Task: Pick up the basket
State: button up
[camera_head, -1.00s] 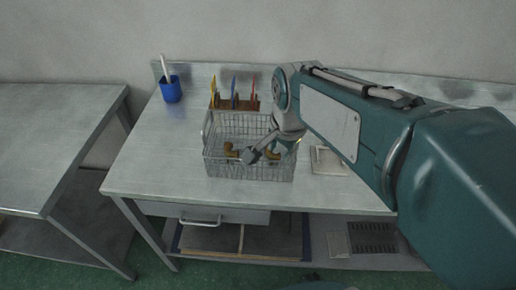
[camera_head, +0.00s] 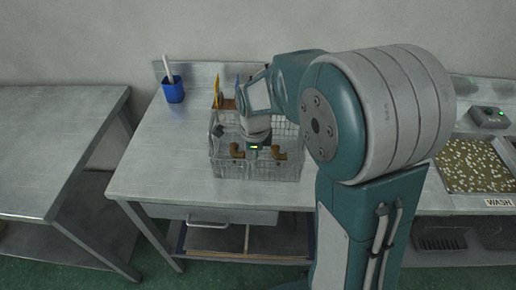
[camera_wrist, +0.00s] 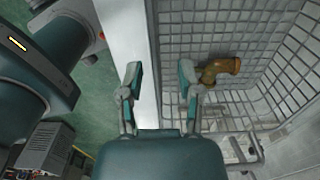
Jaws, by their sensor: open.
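The wire basket (camera_head: 268,172) stands on the metal workbench, with brown elbow-shaped parts (camera_head: 237,151) inside. In the wrist view, the basket's mesh (camera_wrist: 205,28) fills the right side, with one brown elbow part (camera_wrist: 219,69) in it. My gripper (camera_wrist: 159,80) is open, and its two fingers appear on either side of the basket's near rim, one over the inside and one over the outside. I cannot tell whether they touch the wire. In the head view, my wrist is over the basket and the fingertips are hard to make out.
A blue cup (camera_head: 173,91) stands at the back left of the workbench (camera_head: 145,165). Upright coloured items (camera_head: 217,92) stand behind the basket. A tray of pale pellets (camera_head: 470,165) lies at the right. A second table (camera_head: 50,130) stands at the left, across a gap.

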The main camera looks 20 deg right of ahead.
aim_at(256, 180)
jog(key=shift+a+f, duration=0.1)
jog(key=shift+f, duration=0.25)
jog(key=f, duration=0.5)
jog(key=shift+s+d, duration=0.2)
jog(key=shift+d, duration=0.05)
jog(key=shift+a, duration=0.1)
grip_shut()
